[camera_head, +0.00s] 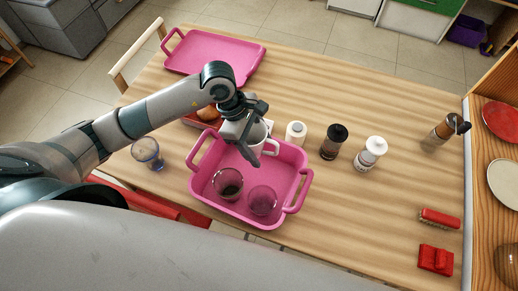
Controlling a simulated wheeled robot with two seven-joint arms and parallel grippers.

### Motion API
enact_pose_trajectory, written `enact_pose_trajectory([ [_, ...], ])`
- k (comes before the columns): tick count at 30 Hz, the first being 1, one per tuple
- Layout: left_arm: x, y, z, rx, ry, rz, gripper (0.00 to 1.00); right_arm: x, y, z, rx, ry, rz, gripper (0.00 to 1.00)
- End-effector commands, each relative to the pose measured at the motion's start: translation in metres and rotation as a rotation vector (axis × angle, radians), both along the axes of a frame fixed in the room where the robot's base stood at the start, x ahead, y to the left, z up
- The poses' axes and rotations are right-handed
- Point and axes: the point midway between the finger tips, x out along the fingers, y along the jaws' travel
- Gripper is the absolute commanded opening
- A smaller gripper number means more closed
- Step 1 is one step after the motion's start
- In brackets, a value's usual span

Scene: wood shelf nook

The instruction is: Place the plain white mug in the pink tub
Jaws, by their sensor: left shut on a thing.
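The plain white mug (268,147) is held in my left gripper (256,142), which is shut on it. The gripper hides much of the mug. Gripper and mug are over the back part of the pink tub (293,156); whether the mug touches the tub's floor I cannot tell. The tub has handles at its left and right ends and holds two clear glasses, one (228,183) at the front left and one (262,200) at the front middle. My right gripper is out of view.
Behind the tub stand a cream jar (296,132), a dark-lidded jar (333,142) and a white bottle (371,152). A pink tray (214,54) lies at the back left, and a bluish glass (147,153) stands left. A red brush (440,218) lies at right; the table's right middle is clear.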

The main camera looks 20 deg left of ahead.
Motion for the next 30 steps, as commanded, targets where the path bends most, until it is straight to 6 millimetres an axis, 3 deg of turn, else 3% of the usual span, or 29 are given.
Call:
enact_pose_trajectory([
  [10, 0.000, 0.000, -0.001, -0.001, 0.000, 0.001, 0.26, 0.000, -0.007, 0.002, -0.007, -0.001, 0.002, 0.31],
  [21, 0.001, 0.000, -0.037, -0.001, -0.001, 0.001, 0.26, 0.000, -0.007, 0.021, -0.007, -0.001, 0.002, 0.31],
  [30, 0.001, 0.000, -0.040, -0.001, -0.002, 0.000, 0.26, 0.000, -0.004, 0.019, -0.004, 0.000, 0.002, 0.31],
])
